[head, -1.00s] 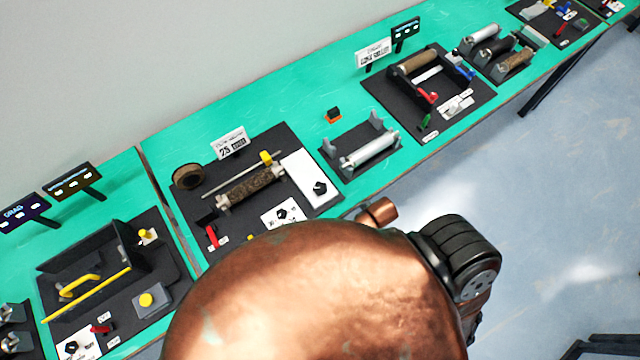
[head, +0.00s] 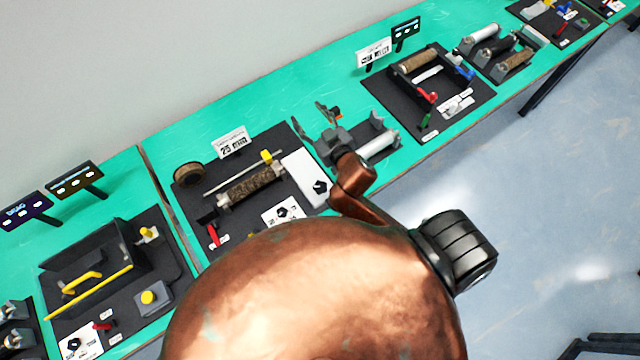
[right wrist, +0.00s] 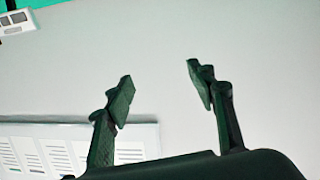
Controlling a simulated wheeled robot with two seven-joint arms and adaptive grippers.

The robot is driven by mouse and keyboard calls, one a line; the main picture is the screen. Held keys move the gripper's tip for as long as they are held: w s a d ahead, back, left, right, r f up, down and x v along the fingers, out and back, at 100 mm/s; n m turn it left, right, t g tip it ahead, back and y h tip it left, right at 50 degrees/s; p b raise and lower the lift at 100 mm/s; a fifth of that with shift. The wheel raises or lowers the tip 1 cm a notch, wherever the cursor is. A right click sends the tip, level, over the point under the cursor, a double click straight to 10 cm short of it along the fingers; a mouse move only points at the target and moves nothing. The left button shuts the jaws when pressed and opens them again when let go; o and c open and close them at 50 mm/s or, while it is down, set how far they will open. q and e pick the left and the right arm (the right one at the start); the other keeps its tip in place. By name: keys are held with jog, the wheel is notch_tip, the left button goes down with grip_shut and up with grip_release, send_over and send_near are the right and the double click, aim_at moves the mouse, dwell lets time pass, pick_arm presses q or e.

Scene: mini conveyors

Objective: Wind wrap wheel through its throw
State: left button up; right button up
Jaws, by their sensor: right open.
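No label I can read names the wrap wheel. The nearest board (head: 230,213) carries a brown roller (head: 251,187) with a rod and yellow block behind it. It also has a black knob (head: 319,186) on a white plate, another black knob (head: 283,211) on a white card, and a red lever (head: 213,234). My right gripper (head: 309,113) is open and empty in the head view, seen over the bench right of this board, in front of a pale roller unit. The right wrist view shows its two fingers apart (right wrist: 160,75) with nothing between them. My left gripper is not in view.
A pale roller (head: 378,146) in a grey cradle is partly hidden by my right gripper. Further right is a roller frame (head: 420,62) with red, blue and green levers. At left is a black tray (head: 95,262) with yellow handles. Signs stand along the bench's back.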

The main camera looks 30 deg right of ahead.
jog(key=w+a+r+n+t+y, duration=0.1)
jog(key=a+r+n+t+y, duration=0.2)
jog(key=a+r+n+y, duration=0.8)
jog(key=s+a+r+n+g+y, duration=0.2)
jog(key=s+a+n+g+y, duration=0.3)
jog(key=a, duration=0.6)
jog(key=s+a+r+n+g+y, duration=0.25)
jog(key=s+a+n+g, duration=0.25)
jog(key=s+a+g, duration=0.4)
jog(key=s+a+f+n+g+h, duration=0.2)
jog(key=s+f+g, duration=0.1)
jog(key=f, duration=0.3)
jog(key=m+g+h, duration=0.1)
jog(key=h, duration=1.5)
send_over(320, 187)
jog(key=f, duration=2.1)
jog(key=shift+a, duration=0.35)
jog(key=shift+d+f, duration=0.25)
jog(key=shift+d, duration=0.1)
notch_tip(320, 187, down, 7)
jog(key=shift+a+f+p, duration=0.1)
jog(key=shift+f+p, duration=0.05)
jog(key=shift+p, duration=0.3)
